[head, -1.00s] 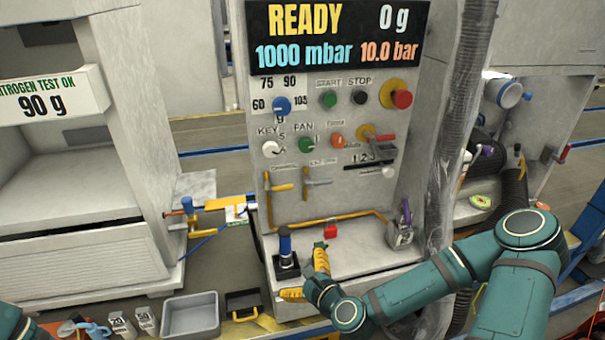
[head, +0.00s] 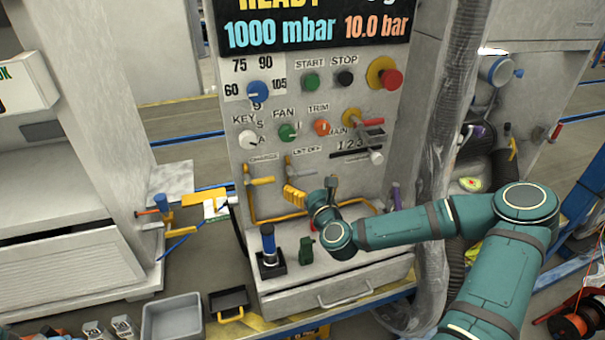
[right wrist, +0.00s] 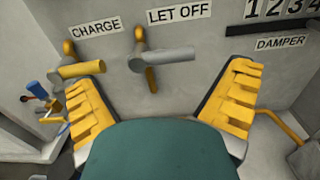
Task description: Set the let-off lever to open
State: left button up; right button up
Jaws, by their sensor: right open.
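The let-off lever (right wrist: 165,57) shows in the right wrist view as a grey horizontal bar pointing right from its pivot on a yellow pipe, under the LET OFF label. In the head view the lever (head: 300,172) is small and partly behind my right gripper (head: 291,186). In the right wrist view the open yellow fingers of my right gripper (right wrist: 168,72) stand to either side of the grey bar, which lies between and ahead of them; I see no contact. The yellow charge lever (right wrist: 82,69) is just left, close to the left finger. My left gripper is out of view.
The panel has knobs, buttons and a damper slider (head: 376,157) right of the levers. A yellow pipe (head: 262,219) runs low across the panel. A blue-handled stick (head: 268,240) and a green piece (head: 306,250) stand on the ledge below.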

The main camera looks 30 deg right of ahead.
aim_at(303, 172)
jog(key=x, duration=0.6)
jog(key=shift+b, duration=0.3)
jog(key=c, duration=1)
